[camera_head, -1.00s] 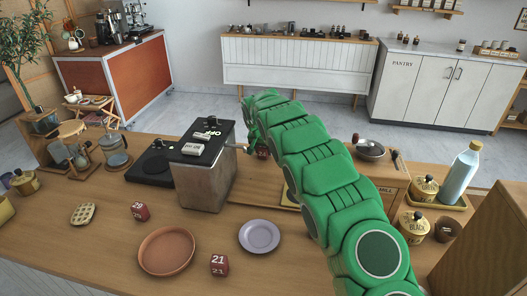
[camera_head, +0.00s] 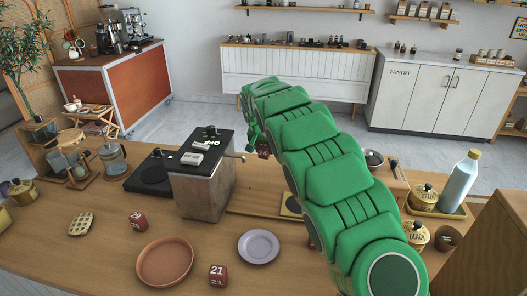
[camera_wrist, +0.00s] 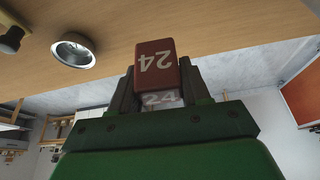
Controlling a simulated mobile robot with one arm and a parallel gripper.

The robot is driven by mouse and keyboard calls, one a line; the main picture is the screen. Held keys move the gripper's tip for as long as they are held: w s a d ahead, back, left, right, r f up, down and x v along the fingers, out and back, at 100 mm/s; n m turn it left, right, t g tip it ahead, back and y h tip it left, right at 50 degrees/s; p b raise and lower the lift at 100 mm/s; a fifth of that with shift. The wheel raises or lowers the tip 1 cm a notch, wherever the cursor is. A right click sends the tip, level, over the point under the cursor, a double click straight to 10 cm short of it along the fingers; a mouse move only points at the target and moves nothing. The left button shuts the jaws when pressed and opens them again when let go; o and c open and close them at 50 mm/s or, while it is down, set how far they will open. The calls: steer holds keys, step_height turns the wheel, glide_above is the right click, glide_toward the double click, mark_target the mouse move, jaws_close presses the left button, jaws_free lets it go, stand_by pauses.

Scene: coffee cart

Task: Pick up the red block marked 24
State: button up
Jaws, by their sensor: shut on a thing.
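The red block marked 24 (camera_wrist: 156,65) is held between the two fingers of my gripper (camera_wrist: 152,88) in the wrist view, with its white number facing the camera. In the head view the block (camera_head: 263,152) shows as a small red piece at the end of my green arm, right of the metal machine. My gripper (camera_head: 255,140) is shut on it there, mostly hidden behind the arm. The block appears to be off the counter.
On the wooden counter (camera_head: 110,256) are red blocks marked 21 (camera_head: 218,276) and another number (camera_head: 138,222), a terracotta plate (camera_head: 165,262) and a lilac plate (camera_head: 259,247). The metal machine (camera_head: 205,190) stands close left of my arm. A bottle (camera_head: 459,182) and canisters stand right.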

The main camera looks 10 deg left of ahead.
steer(key=s+d+r, duration=0.3)
steer(key=s+r, duration=0.2)
steer(key=s, duration=0.4)
steer(key=shift+d, duration=0.2)
steer(key=shift+s, duration=0.1)
